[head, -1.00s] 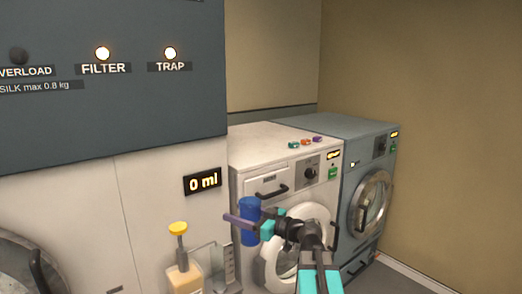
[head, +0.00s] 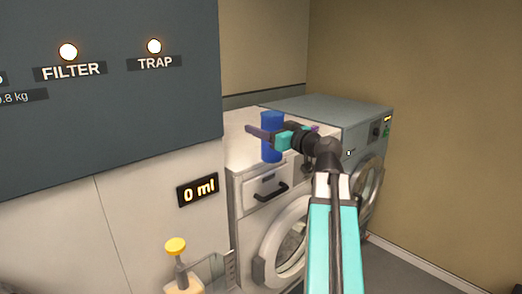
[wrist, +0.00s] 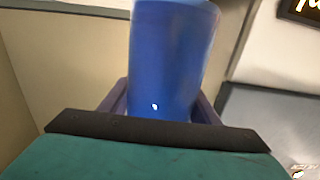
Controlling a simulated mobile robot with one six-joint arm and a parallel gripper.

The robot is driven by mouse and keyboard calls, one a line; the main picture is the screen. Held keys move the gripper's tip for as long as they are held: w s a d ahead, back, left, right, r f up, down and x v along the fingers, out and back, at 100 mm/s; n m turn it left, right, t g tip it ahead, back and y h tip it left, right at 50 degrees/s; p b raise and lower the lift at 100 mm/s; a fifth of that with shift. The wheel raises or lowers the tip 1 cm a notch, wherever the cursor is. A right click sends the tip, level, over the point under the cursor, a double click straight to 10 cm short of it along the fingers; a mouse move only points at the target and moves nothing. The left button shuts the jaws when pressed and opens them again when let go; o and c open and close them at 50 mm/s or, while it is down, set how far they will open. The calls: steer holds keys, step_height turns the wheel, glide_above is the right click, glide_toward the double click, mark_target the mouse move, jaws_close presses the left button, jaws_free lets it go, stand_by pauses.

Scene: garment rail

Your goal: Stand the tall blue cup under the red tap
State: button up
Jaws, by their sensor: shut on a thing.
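The tall blue cup (head: 271,140) is held upright in my gripper (head: 268,137), in front of the white washing machine in the head view. The purple fingers are shut on the cup, one on each side. No red tap can be made out in either view.
A white washer (head: 255,215) and a grey-blue washer (head: 372,118) stand behind my arm. A grey panel (head: 110,90) with lit lamps and a "0 ml" display (head: 198,190) is at left.

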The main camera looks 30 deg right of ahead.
steer(key=shift+w, duration=0.15)
steer(key=w+d+p, duration=0.1)
steer(key=w+d, duration=0.2)
steer(key=w, duration=0.3)
steer(key=w+d+f+p, duration=0.1)
steer(key=w+d, duration=0.1)
steer(key=w, duration=0.5)
steer(key=shift+w+d, duration=0.15)
steer(key=shift+d, duration=0.25)
steer(key=shift+f, duration=0.1)
steer(key=shift+w+d+f+p, duration=0.1)
steer(key=shift+w+f+p, duration=0.15)
steer(key=shift+f, duration=0.35)
steer(key=shift+w+d+f+p, duration=0.1)
steer(key=shift+f+p, duration=0.2)
steer(key=shift+f, duration=0.35)
steer(key=shift+w+d+f+p, duration=0.1)
steer(key=shift+w+f+p, duration=0.15)
steer(key=shift+f, duration=0.35)
steer(key=o, duration=1.1)
steer(key=shift+f, duration=0.1)
